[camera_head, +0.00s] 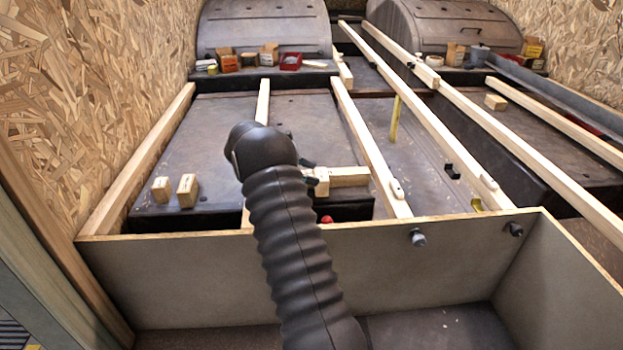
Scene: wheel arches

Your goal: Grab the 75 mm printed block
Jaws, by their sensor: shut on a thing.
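My gripper (309,172) is partly hidden behind the dark wrist of my arm, and its small dark fingertips show at the right of the wrist. It is shut on a pale wooden block (322,183). A longer pale piece (349,176) lies right beside that block; whether they touch is unclear. Two more pale blocks with dark printing, one smaller (161,189) and one larger (187,190), stand apart on the dark surface at the left. The printing is too small to read, so I cannot tell which block is 75 mm.
A board wall (400,245) crosses in front, with dark knobs (418,238). Long wooden battens (368,150) run away from it. Another block (495,102) lies at the right. Small boxes and a red bin (290,62) stand by the wheel arches (264,30). The left dark surface (205,135) is mostly clear.

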